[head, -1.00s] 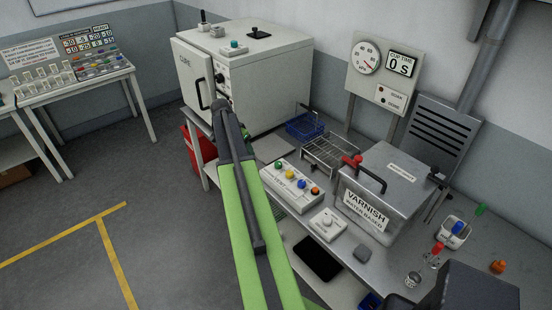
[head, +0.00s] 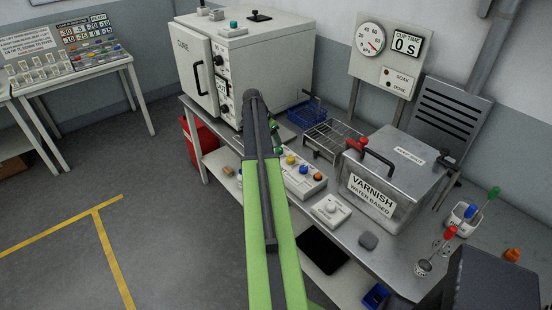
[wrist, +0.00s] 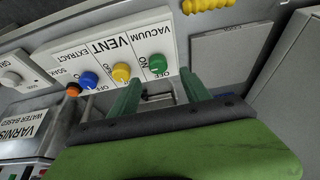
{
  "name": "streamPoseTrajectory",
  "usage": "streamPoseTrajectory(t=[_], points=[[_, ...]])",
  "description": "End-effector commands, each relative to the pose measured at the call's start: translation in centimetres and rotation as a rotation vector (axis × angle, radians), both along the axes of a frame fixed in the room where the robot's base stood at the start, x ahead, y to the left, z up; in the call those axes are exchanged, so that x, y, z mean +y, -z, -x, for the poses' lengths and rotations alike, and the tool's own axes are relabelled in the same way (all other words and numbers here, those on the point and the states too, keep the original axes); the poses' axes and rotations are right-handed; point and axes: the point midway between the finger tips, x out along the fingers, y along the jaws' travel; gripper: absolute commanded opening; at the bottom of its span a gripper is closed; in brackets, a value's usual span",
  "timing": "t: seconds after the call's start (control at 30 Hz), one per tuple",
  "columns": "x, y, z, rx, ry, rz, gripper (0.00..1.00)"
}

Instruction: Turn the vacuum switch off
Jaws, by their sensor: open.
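The white control box (head: 303,184) stands on the bench in the head view. In the wrist view its panel (wrist: 100,48) appears upside down, with labels VACUUM, VENT and EXTRACT. The green VACUUM knob (wrist: 158,64) is nearest my gripper (wrist: 163,75); its setting cannot be read. My gripper is open and empty, its two green fingers apart, with the knob just beyond the gap between the tips. Contact cannot be told. In the head view my gripper (head: 278,140) is mostly behind my arm, at the box's left end, and the green knob is hidden.
Yellow (head: 290,160), blue (head: 301,168) and orange (head: 314,176) knobs sit close beside it. A smaller white dial box (head: 330,210) and the varnish tank (head: 395,180) are to the right. The CURE oven (head: 245,65) and a wire basket (head: 335,140) stand behind.

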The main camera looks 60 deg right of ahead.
Motion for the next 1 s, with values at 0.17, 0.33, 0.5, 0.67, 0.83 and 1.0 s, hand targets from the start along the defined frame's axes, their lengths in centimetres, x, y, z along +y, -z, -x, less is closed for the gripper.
streamPoseTrajectory(t=[0.17,0.33,0.5,0.67,0.83,1.0], points=[[-1.5,4.8,0.4,0.0,-0.001,0.0,0.55],[-2.5,6.6,0.8,0.0,0.0,0.0,0.55],[-2.6,6.5,0.9,0.0,0.0,0.0,0.55],[-2.6,6.5,0.9,0.0,0.0,0.0,0.52],[-2.6,6.5,0.9,0.0,0.0,0.0,0.29],[-2.7,6.4,0.8,-0.001,-0.001,0.002,0.07]])
